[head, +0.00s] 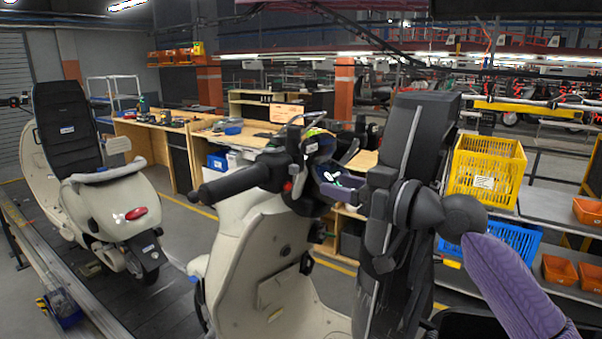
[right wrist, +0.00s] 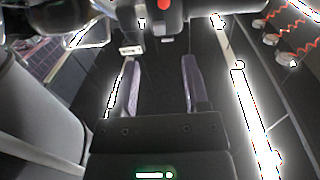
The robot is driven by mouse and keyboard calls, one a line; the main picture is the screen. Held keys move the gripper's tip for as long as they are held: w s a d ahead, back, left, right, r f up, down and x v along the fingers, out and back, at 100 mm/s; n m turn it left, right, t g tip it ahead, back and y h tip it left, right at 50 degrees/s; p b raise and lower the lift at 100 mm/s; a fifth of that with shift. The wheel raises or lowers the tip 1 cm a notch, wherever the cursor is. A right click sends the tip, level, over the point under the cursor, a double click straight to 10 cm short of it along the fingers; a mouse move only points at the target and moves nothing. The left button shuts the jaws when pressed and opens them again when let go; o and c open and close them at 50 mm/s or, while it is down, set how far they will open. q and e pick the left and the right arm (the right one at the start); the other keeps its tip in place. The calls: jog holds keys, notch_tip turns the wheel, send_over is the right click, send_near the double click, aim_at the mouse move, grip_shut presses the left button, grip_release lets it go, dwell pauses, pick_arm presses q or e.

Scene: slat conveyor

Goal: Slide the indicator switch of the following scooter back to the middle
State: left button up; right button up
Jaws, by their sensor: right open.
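The cream following scooter (head: 262,252) stands close in front of me, its inner leg shield toward me. Its black left handlebar grip (head: 232,184) points left, with a switch housing (head: 293,170) and a small red button (head: 288,186) at its inner end. In the right wrist view the handlebar crosses the top edge, with the red button (right wrist: 163,4). The indicator switch's slider is too small to make out. My right gripper (head: 330,178) is beside the handlebar middle, partly hidden. Its two purple fingers (right wrist: 160,75) are apart with nothing between them, short of the handlebar.
Another cream scooter (head: 122,200) stands farther along the slat conveyor (head: 180,300) at left. Workbenches (head: 255,138) stand behind. Yellow (head: 485,170) and blue (head: 515,240) crates sit on racks at right. My right arm fills the space right of the handlebar.

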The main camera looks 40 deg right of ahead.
aim_at(297, 173)
jog(key=p+x, duration=0.2)
jog(key=x, duration=0.4)
jog(key=shift+w+r, duration=0.2)
jog(key=shift+w+a+f+p, duration=0.1)
jog(key=shift+w+f+p, duration=0.1)
jog(key=shift+w+p, duration=0.25)
jog(key=shift+w, duration=0.1)
grip_shut()
dwell(0.7)
